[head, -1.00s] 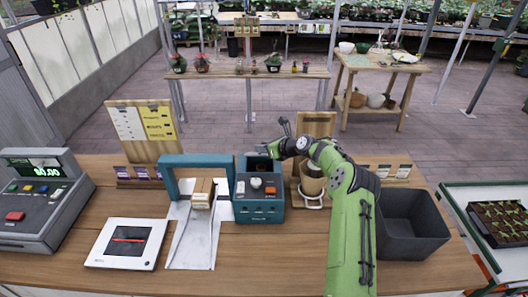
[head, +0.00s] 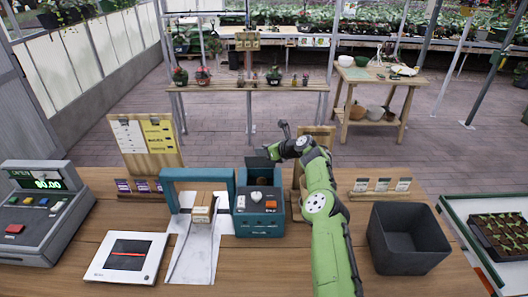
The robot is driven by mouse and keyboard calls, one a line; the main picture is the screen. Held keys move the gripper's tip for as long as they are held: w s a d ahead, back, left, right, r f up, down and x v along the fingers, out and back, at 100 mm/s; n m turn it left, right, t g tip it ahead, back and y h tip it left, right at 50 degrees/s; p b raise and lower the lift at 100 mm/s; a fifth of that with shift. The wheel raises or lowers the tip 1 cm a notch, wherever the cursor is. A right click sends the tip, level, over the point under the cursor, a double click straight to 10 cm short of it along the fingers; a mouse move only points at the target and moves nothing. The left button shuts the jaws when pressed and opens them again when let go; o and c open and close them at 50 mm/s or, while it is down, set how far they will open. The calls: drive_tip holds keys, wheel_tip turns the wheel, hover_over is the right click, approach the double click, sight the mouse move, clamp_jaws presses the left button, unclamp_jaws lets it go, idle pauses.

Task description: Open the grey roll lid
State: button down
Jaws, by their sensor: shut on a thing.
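The teal machine (head: 259,218) stands on the wooden counter, with small buttons on its sloped front. Its dark grey roll lid (head: 258,164) is at the top back and is tilted up, with an opening below it. My gripper (head: 275,153) is at the lid's upper right edge and is shut on it, its fingers small and partly hidden. My green arm comes in from the lower right. A brown round shape, perhaps a roll, shows dimly in the opening.
A teal arch (head: 197,175) stands left of the machine over a small box (head: 203,208). A wooden board (head: 316,143) is close behind my arm. A dark open bin (head: 408,240) is at the right. A cash register (head: 40,210) and a white tablet (head: 126,257) are at the left.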

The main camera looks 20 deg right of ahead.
drive_tip(key=shift+d+r, duration=0.15)
drive_tip(key=shift+d, duration=0.1)
drive_tip(key=c, duration=1.3)
unclamp_jaws()
drive_tip(key=o, duration=0.4)
drive_tip(key=shift+w+d+f, duration=0.1)
drive_tip(key=shift+w+f, duration=0.1)
drive_tip(key=shift+c, duration=0.2)
drive_tip(key=shift+s+r, duration=0.1)
drive_tip(key=shift+s+d+r+b, duration=0.15)
drive_tip(key=shift+s+r+b, duration=0.15)
drive_tip(key=shift+b, duration=0.4)
drive_tip(key=b+v, duration=0.3)
drive_tip(key=v, duration=1.1)
drive_tip(key=shift+s, duration=0.4)
